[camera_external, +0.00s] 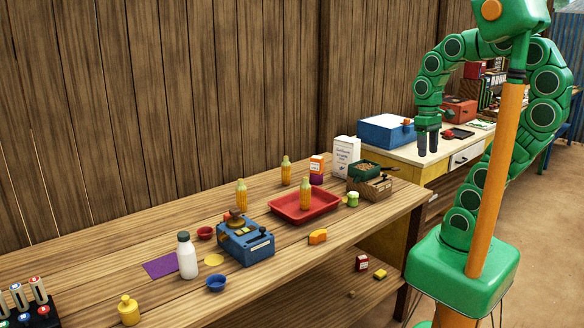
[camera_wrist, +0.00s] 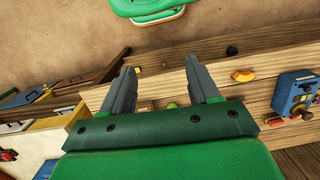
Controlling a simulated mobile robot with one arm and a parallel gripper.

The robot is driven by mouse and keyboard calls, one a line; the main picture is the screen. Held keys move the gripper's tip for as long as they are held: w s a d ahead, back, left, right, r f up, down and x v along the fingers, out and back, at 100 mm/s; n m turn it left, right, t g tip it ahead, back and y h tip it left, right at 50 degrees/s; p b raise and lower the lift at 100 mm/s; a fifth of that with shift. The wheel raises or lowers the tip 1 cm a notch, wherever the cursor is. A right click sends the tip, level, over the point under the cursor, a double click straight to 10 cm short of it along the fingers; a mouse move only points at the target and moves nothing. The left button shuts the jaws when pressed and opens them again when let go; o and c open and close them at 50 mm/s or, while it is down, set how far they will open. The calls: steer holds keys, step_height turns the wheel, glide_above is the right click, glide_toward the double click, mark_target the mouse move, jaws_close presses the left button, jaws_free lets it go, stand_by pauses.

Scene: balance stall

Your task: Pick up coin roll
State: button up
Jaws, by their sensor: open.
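No thing in view is plainly a coin roll. Silver tubes with coloured caps (camera_external: 38,290) stand in a dark rack at the lower left, also uncertain. My gripper (camera_external: 428,142) hangs fingers down at the upper right, well above and away from the bench things. In the wrist view its two fingers (camera_wrist: 162,82) are spread, with nothing between them.
A blue device (camera_external: 246,246), white bottle (camera_external: 187,256) and red tray (camera_external: 290,210) occupy the bench. A small orange object (camera_external: 317,236) lies near its front edge. A wooden box (camera_external: 370,188) and white carton (camera_external: 345,153) stand behind. A blue box (camera_external: 386,131) sits on the farther counter.

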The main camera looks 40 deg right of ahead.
steer(key=w+a+r+m+t+y, duration=0.1)
steer(key=w+m+y, duration=0.15)
steer(key=w, duration=0.65)
steer(key=w+r+m+t+y, duration=0.15)
steer(key=w+m, duration=0.25)
steer(key=w, duration=0.4)
steer(key=w+a+r+m+t+y, duration=0.15)
steer(key=w+m, duration=0.25)
steer(key=w, duration=0.5)
steer(key=w+d+m+t+y, duration=0.2)
steer(key=w+d+m+t, duration=0.4)
steer(key=w+d+m, duration=0.85)
steer(key=w+d+f+m+t+h, duration=0.1)
steer(key=w+d+f+m, duration=0.15)
steer(key=d, duration=0.55)
steer(key=w+d+f+m+t+h, duration=0.1)
steer(key=w+d+m+t, duration=0.15)
steer(key=d, duration=0.55)
steer(key=w+d+f+m+t+h, duration=0.1)
steer(key=w+d+f, duration=0.15)
steer(key=d, duration=0.55)
steer(key=shift+g, duration=0.25)
steer(key=f, duration=2.6)
steer(key=shift+w+a, duration=0.2)
steer(key=shift+w, duration=0.1)
steer(key=shift+w+a+f, duration=0.1)
steer(key=shift+w+f, duration=0.05)
steer(key=shift+f, duration=0.25)
steer(key=shift+y, duration=0.25)
steer(key=shift+x, duration=3.75)
